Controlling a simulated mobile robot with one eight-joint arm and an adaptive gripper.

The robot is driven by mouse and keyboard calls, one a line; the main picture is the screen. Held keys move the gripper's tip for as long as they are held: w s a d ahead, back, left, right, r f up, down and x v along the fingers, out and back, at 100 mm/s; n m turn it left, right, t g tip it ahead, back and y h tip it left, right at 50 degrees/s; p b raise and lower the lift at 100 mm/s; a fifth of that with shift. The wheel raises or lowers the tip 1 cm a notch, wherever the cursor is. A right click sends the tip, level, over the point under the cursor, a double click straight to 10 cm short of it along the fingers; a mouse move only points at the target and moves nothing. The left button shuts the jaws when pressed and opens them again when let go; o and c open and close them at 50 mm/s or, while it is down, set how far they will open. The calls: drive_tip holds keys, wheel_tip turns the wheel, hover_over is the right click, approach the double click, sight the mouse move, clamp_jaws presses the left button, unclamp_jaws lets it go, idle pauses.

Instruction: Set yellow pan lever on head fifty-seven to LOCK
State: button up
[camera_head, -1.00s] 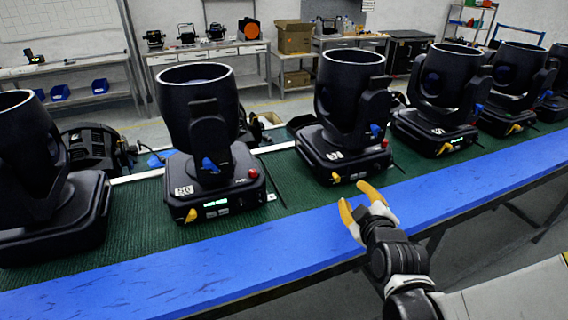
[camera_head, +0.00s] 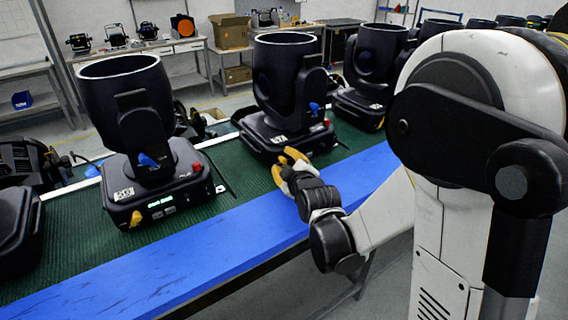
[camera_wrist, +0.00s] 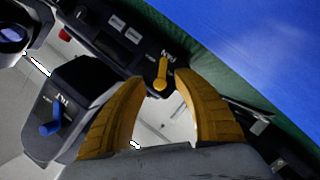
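Head fifty-seven (camera_head: 285,80) is the black moving head behind my gripper (camera_head: 284,157) in the head view, with a white number label on its base. My gripper is at the front edge of that base. In the wrist view, the yellow pan lever (camera_wrist: 162,72) is on the dark base panel, under a small white label. The fingers of my gripper (camera_wrist: 162,84) are open around the lever's lower end, with a gap visible on each side. In the head view my gripper hides the yellow lever. The lettering by the lever is too small to read surely.
A blue tilt lever (camera_wrist: 50,129) is at the left in the wrist view. Another head (camera_head: 125,95) with its own yellow lever (camera_head: 136,219) stands to the left. More heads stand to the right, partly behind my arm. The blue table edge (camera_head: 200,250) is clear.

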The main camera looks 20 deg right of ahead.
clamp_jaws()
drive_tip(key=shift+r, duration=0.1)
idle(0.3)
drive_tip(key=shift+w+d+r+m+g+y+p, duration=0.15)
drive_tip(key=shift+d+m+g+y+p, duration=0.25)
drive_tip(key=shift+m, duration=0.4)
drive_tip(key=shift+w+d+m+g+y+p, duration=0.15)
drive_tip(key=shift+d+m+g+y+p, duration=0.25)
drive_tip(key=shift+m+y, duration=0.55)
drive_tip(key=m, duration=0.1)
drive_tip(key=d+m+y, duration=0.1)
drive_tip(key=m, duration=0.1)
drive_tip(key=m+y+b, duration=0.1)
drive_tip(key=shift+w+d+m+g+y, duration=0.25)
drive_tip(key=shift+d+m+g, duration=0.1)
drive_tip(key=shift+d+g, duration=0.05)
